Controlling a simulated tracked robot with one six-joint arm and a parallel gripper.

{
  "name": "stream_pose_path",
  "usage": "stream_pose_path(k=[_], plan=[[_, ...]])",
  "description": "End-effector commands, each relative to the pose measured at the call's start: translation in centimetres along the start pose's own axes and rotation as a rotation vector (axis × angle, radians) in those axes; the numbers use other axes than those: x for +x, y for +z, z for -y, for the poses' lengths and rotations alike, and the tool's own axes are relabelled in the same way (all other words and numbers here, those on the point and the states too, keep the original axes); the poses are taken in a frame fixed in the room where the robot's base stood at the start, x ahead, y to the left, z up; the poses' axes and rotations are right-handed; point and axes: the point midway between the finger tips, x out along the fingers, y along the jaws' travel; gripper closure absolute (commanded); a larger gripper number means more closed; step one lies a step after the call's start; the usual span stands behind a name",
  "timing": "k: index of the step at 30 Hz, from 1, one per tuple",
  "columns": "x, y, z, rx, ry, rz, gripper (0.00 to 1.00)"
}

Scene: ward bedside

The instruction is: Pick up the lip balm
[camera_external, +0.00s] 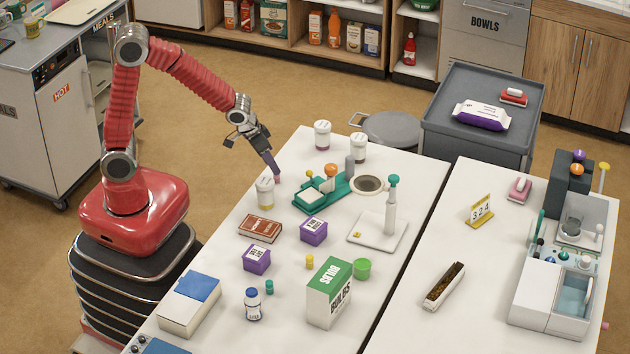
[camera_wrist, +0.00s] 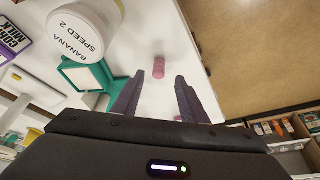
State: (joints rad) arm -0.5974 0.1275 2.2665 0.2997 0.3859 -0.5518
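The lip balm is a small pink cylinder (camera_wrist: 158,67) lying or standing on the white table top, just beyond and between my fingertips in the wrist view. In the external view only a small pink bit (camera_external: 277,180) shows at the tip of my gripper (camera_external: 274,168). My gripper, seen also in the wrist view (camera_wrist: 158,78), points down at it with its two purple-grey fingers apart. Nothing is between the fingers. I cannot tell whether the fingertips touch the table.
A white tub (camera_external: 265,191) stands close by, also in the wrist view (camera_wrist: 80,32). A teal stand (camera_external: 310,199) is to the right. White-lidded jars (camera_external: 322,134) stand behind. The table edge is near on the left.

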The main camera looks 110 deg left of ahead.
Motion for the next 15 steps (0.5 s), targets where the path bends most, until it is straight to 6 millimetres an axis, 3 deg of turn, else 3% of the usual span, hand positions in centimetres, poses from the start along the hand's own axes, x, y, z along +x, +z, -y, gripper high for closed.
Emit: stream_pose_path(k=[5,15], plan=[[0.7,-0.1,-0.1,0.000,0.000,0.001,0.61],[4.1,-0.2,-0.2,0.000,0.000,0.002,0.61]])
